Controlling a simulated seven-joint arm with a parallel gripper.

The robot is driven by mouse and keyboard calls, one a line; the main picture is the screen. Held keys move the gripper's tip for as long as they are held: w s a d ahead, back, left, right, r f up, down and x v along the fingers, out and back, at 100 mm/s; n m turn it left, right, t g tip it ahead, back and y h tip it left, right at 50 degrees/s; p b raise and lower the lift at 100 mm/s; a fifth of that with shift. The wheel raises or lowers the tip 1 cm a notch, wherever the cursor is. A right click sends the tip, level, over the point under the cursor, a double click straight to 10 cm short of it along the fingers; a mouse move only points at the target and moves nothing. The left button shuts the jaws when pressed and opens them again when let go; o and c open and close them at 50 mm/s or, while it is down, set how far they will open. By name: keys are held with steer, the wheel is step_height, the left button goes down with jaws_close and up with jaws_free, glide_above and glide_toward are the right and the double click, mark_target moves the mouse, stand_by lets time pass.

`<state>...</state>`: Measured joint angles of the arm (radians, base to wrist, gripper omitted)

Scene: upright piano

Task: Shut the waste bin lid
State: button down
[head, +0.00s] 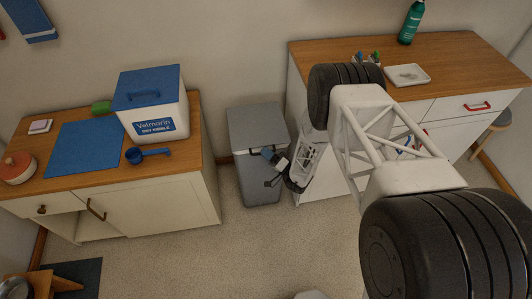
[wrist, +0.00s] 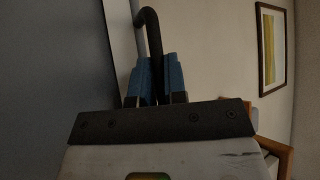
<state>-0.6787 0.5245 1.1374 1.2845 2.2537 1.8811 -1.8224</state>
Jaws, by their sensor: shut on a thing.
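The grey waste bin (head: 260,185) stands on the floor between two cabinets. Its grey lid (head: 256,125) lies over the top, with its front edge close to the body. A dark line shows under that edge; I cannot tell whether the lid is fully down. My gripper (head: 267,153) is at the front edge of the lid. In the wrist view, my blue fingertips (wrist: 155,82) are shut on a black curved handle (wrist: 149,30). My gripper hides part of the bin's front and handle in the head view.
The left cabinet (head: 150,195) carries a kibble box (head: 155,105) and a blue scoop (head: 145,154). The right cabinet (head: 450,65) stands close beside the bin, behind my arm. The carpet (head: 210,260) in front of the bin is clear.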

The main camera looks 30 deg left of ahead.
steer(key=c, duration=1.4)
jaws_free()
steer(key=shift+f, duration=0.25)
steer(key=shift+c, duration=0.2)
steer(key=shift+d, duration=0.1)
steer(key=v, duration=0.7)
steer(key=shift+d, duration=0.35)
